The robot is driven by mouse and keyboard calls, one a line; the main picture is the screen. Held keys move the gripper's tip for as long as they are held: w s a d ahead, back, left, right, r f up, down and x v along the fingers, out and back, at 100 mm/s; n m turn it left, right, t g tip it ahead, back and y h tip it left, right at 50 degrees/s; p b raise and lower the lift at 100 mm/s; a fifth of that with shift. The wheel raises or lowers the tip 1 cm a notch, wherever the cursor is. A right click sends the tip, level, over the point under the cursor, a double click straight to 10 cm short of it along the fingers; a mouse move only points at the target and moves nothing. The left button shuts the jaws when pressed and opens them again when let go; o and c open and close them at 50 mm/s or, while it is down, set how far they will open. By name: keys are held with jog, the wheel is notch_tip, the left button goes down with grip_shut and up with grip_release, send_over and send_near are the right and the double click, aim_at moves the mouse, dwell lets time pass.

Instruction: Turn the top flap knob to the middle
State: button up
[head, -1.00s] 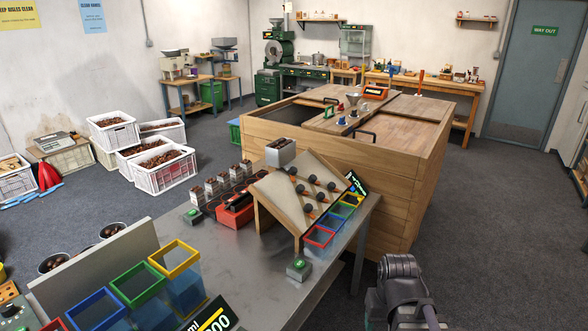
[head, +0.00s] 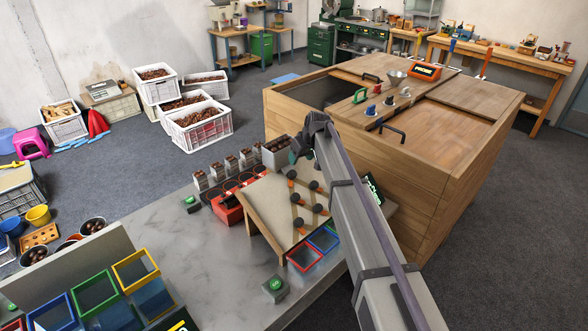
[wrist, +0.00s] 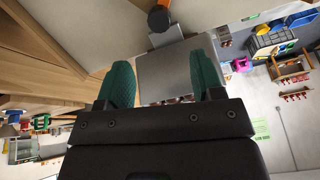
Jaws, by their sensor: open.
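The sloped wooden board (head: 262,203) stands on the grey bench and carries several dark round knobs with orange parts. The top flap knob (head: 292,174) is the uppermost one, just below my gripper (head: 295,154) in the head view. A dark and orange knob (wrist: 158,20) shows at the top of the wrist view, beyond the fingertips; I cannot tell for sure which one it is. My gripper (wrist: 163,75) has its two green fingers apart with nothing held between them. Which way the top flap points is too small to tell. My arm hides the board's right side.
A grey hopper (head: 271,157) stands at the board's top edge, close to my gripper. Coloured open bins (head: 304,258) sit at its lower edge. A red device (head: 230,211) and several small containers stand to the left. A large wooden cabinet (head: 430,185) is behind on the right.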

aim_at(293, 173)
jog(key=b+x, duration=0.9)
jog(key=x, duration=0.1)
jog(key=shift+s+f, duration=0.1)
jog(key=shift+f, duration=0.1)
jog(key=shift+w+a+f+b, duration=0.1)
jog(key=shift+w+f+b, duration=0.1)
jog(key=shift+f+b, duration=0.2)
jog(key=shift+r, duration=0.2)
jog(key=c, duration=0.9)
